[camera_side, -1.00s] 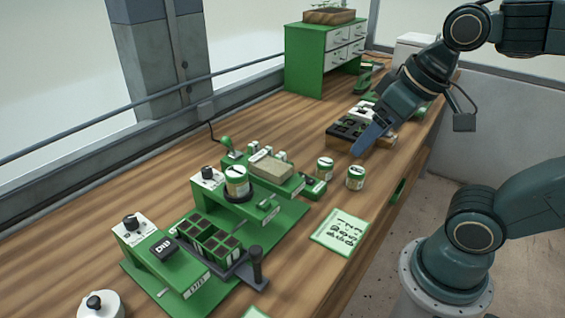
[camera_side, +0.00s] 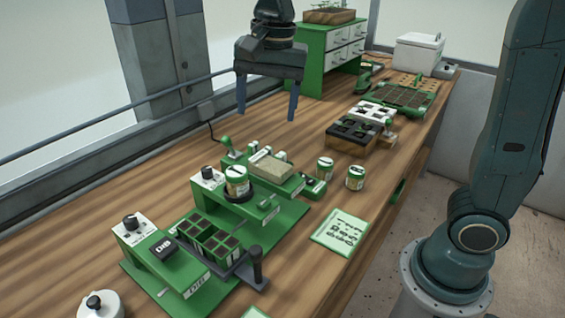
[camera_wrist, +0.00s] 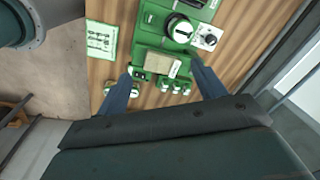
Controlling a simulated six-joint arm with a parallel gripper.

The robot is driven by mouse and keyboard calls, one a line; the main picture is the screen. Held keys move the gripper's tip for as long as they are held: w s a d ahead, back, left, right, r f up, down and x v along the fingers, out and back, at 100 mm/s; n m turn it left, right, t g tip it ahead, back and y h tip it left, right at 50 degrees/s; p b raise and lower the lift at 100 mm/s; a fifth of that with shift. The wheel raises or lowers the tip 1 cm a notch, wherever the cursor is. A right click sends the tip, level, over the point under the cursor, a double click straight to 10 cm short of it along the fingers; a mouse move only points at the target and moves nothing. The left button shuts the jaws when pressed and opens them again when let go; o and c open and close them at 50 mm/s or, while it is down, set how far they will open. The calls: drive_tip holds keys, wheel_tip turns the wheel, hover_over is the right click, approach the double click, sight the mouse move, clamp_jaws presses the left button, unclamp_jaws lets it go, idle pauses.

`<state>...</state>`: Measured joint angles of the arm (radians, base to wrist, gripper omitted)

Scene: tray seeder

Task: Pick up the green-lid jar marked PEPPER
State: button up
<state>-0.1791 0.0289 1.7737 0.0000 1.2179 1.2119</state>
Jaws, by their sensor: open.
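Three jars with green and white lids show in the side view, and I cannot read PEPPER on any. One jar (camera_side: 236,181) sits in the dark ring of the green machine. A second jar (camera_side: 325,169) and a third jar (camera_side: 355,178) stand upright on the bench to its right. My gripper (camera_side: 266,112) is open and empty, pointing down, high above the bench behind the machine. In the wrist view, my gripper (camera_wrist: 163,68) spans the area of the tan block; the machine's jar (camera_wrist: 180,28) is beyond the fingertips, and the left finger partly hides the loose jars.
A tan block (camera_side: 270,165) lies on the green machine (camera_side: 285,215), near small levers. A seedling tray (camera_side: 215,238) stands in front. A printed card (camera_side: 340,231) lies at the bench's right edge. A black tray (camera_side: 352,134) and green drawers (camera_side: 312,62) stand farther back.

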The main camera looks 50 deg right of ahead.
sight(235, 171)
drive_tip(key=w+a+f+m+g, duration=0.1)
drive_tip(key=w+a+f+m, duration=0.2)
drive_tip(key=w, duration=0.3)
drive_tip(key=shift+a+m, duration=0.35)
drive_tip(key=shift+m, duration=0.15)
drive_tip(key=shift+f, duration=4.25)
drive_tip(key=shift+d+f, duration=0.1)
drive_tip(key=shift+f, duration=2.5)
drive_tip(key=c, duration=1.1)
